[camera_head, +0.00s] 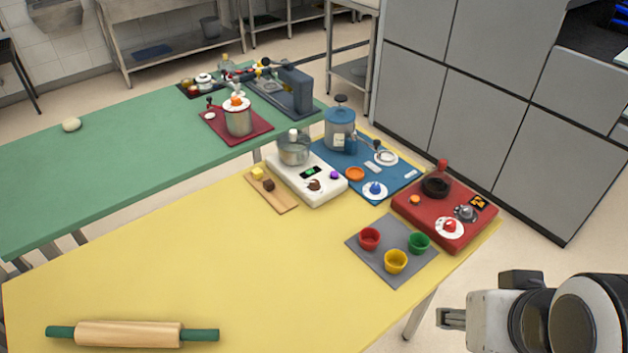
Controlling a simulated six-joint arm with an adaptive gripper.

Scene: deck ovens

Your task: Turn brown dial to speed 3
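The brown dial (314,185) is on the front of a white hotplate-like unit (323,196) on the yellow table. It is small here, and its pointer and speed marks cannot be read. A green-lit display (310,171) is just behind it and a purple knob (335,175) is to its right. A metal pot (294,151) stands on the unit's back part. My gripper (446,318) is at the lower right, off the table's front right edge, far from the dial and touching nothing visible. Its fingers are too small to show whether they are open.
A red unit (424,225) with knobs and a grey mat (367,261) with three cups lie between my gripper and the dial. A blue board (397,172) adjoins the white unit. A rolling pin (130,334) lies front left; the yellow table's middle (230,255) is clear.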

